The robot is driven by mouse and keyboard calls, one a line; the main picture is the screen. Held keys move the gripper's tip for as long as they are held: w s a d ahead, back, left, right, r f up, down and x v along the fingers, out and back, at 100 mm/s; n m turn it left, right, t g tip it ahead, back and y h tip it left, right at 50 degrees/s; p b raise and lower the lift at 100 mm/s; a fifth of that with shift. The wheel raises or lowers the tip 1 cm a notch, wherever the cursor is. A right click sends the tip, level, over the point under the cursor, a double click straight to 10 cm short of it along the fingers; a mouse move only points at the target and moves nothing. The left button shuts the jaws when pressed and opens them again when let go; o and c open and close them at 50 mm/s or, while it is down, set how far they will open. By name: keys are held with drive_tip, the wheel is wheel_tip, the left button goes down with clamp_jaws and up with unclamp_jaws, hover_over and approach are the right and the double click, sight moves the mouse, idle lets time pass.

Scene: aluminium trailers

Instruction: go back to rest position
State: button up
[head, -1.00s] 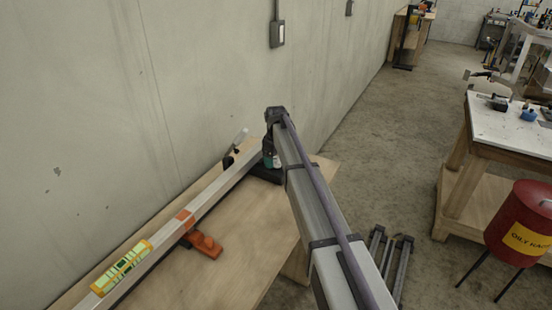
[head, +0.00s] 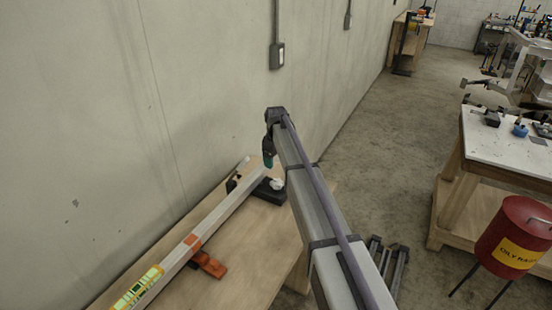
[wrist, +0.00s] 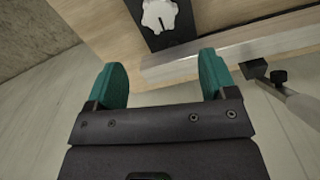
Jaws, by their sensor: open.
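My gripper (wrist: 158,84) shows in the wrist view with its two green fingers spread apart and nothing between them. In the head view only a green tip of my gripper (head: 268,161) shows at the far end of my arm, above the far end of the wooden bench (head: 238,262). A white knob on a black base (head: 277,184) sits on the bench near that tip. The same knob (wrist: 159,15) is beyond the fingers in the wrist view, apart from them.
A long aluminium bar (head: 215,218) lies along the bench, with an orange clamp (head: 208,264) and a yellow-green spirit level (head: 138,288). The wall is close on the left. A red oily-rags can (head: 513,235) and a white-topped table (head: 505,140) stand to the right.

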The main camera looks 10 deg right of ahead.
drive_tip(key=s+m, duration=0.8)
drive_tip(key=s, duration=3.1)
drive_tip(key=shift+s+d, duration=0.15)
drive_tip(key=shift+d, duration=0.15)
